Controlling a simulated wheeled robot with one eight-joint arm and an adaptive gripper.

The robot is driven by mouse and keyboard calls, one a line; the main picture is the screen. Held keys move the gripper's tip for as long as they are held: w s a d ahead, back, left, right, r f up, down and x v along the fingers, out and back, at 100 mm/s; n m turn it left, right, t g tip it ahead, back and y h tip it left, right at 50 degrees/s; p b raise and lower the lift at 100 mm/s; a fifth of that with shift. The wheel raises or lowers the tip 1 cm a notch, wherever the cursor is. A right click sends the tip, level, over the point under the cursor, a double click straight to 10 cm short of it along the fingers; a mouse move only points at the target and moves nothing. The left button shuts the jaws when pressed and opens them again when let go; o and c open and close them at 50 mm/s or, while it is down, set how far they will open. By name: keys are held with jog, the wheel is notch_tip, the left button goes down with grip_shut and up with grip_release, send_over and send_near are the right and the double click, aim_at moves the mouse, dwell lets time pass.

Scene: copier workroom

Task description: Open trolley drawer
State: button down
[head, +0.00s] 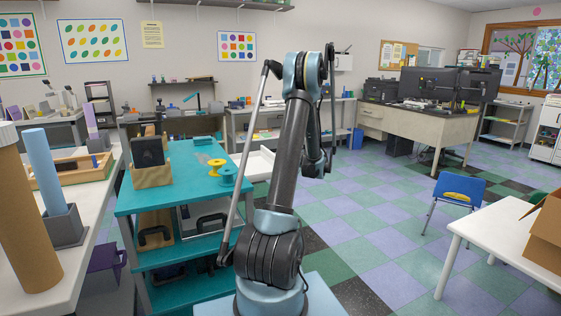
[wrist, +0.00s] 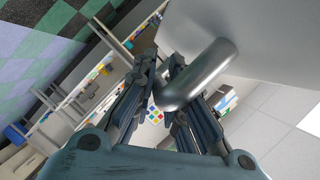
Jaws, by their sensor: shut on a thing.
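In the wrist view, my gripper (wrist: 160,68) is shut on a grey tubular handle (wrist: 205,75). The handle stands out from a plain pale panel (wrist: 265,40), which looks like a drawer front. In the head view, a white open-topped drawer-like piece (head: 257,165) shows behind the teal shelf unit (head: 185,165) and left of my arm. Its right end is hidden by my arm, so I cannot tell how far it stands out. My gripper and the handle are hidden in the head view.
The teal unit holds a wooden box (head: 151,176), a yellow spool (head: 216,165) and a teal spool (head: 227,176). A blue chair (head: 458,190) and a white table (head: 505,228) stand at the right. Checkered floor (head: 375,225) is clear between my arm and the chair.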

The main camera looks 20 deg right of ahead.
jog(key=c, duration=1.9)
grip_release()
jog(key=shift+a, duration=0.1)
jog(key=v, duration=1.2)
